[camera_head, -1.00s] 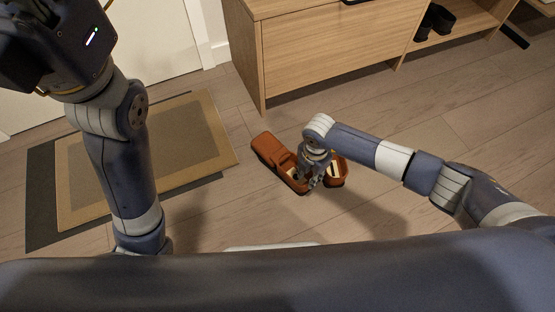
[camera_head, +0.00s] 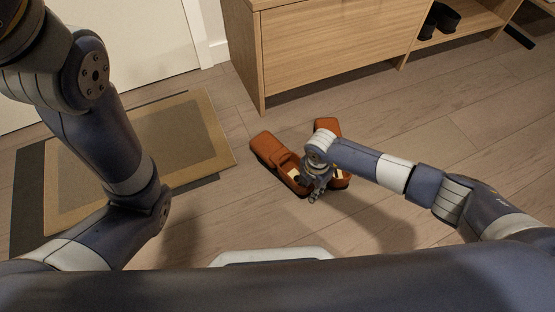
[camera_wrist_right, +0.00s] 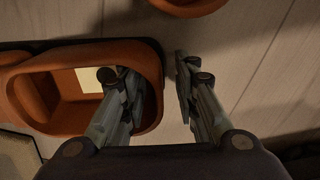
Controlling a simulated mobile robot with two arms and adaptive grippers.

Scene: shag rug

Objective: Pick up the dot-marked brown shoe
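Two brown shoes lie on the floor in the head view. One brown shoe (camera_head: 268,147) lies left of my right gripper (camera_head: 314,195); the other brown shoe (camera_head: 328,126) is partly hidden behind my right arm. I cannot make out a dot on either. In the right wrist view, my open right gripper (camera_wrist_right: 155,75) straddles the rim of a brown shoe (camera_wrist_right: 70,52), one finger inside its opening and one outside. A pale patch shows inside that shoe. Part of the other shoe (camera_wrist_right: 188,5) shows at the top edge. My left gripper is out of view.
A wooden cabinet (camera_head: 330,50) stands behind the shoes, with black shoes (camera_head: 440,20) on its open shelf at the right. A layered tan rug (camera_head: 190,140) lies at the left before a pale door (camera_head: 130,40). Bare floor surrounds the shoes.

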